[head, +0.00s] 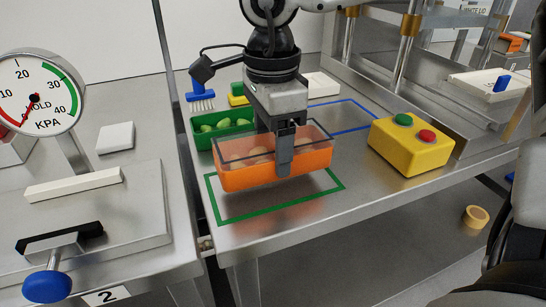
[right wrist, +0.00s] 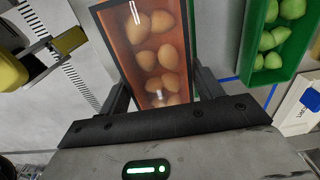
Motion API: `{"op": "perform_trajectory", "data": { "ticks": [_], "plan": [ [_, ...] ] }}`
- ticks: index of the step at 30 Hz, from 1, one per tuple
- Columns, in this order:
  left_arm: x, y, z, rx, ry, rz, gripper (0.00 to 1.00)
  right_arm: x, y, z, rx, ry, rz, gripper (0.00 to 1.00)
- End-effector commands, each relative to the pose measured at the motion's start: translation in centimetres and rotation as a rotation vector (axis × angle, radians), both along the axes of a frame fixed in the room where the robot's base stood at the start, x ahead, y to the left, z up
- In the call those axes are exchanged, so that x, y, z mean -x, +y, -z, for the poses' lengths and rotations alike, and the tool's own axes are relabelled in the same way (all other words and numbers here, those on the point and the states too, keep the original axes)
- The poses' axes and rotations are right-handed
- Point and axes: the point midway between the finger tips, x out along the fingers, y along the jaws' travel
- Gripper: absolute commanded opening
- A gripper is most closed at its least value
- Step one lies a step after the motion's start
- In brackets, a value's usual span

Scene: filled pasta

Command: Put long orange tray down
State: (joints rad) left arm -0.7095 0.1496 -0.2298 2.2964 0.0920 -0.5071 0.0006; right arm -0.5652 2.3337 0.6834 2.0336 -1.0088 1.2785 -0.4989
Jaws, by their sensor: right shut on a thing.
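The long orange tray (head: 270,178) has a clear lid with a dark rim and holds several round, pale filled-pasta pieces. In the head view it is over the green outlined rectangle (head: 224,217) on the steel table, with a shadow below it; it seems a little above the surface. My right gripper (head: 284,158) points down and is shut across the tray's middle, one finger on the near wall. The right wrist view shows the tray (right wrist: 122,60) between both fingers. My left gripper is not in view.
A green tray (head: 238,138) of green pieces stands just behind. A yellow button box (head: 410,144) sits to the right, near a blue outlined rectangle (head: 369,112). A pressure gauge (head: 37,92) and press stand at left. The table's front edge is close.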

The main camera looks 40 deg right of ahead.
Motion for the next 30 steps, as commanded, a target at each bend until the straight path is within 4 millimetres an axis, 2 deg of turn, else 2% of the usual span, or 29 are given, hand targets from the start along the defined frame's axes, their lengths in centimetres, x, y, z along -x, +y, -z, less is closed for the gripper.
{"op": "perform_trajectory", "data": {
  "ticks": [3,6,20,21,22,23,30],
  "plan": [
    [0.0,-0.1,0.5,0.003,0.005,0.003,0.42,0.1,-0.1,2.0,0.0,0.003,0.001,0.36],
    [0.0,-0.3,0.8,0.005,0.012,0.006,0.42,0.1,-0.1,2.9,0.0,0.001,0.002,0.36],
    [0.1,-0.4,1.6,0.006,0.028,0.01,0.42,0.1,-0.1,3.2,0.0,-0.001,0.002,0.36],
    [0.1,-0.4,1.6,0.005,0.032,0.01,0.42,0.1,-0.1,3.2,0.0,0.0,0.002,0.74],
    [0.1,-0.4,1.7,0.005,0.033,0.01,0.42,0.1,-0.1,3.1,0.0,0.001,0.002,0.82],
    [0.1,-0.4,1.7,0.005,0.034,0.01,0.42,0.1,-0.1,3.1,0.0,0.001,0.002,0.87],
    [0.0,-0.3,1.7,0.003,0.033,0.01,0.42,0.1,-0.1,3.1,0.0,0.001,0.002,0.87]
  ]
}}
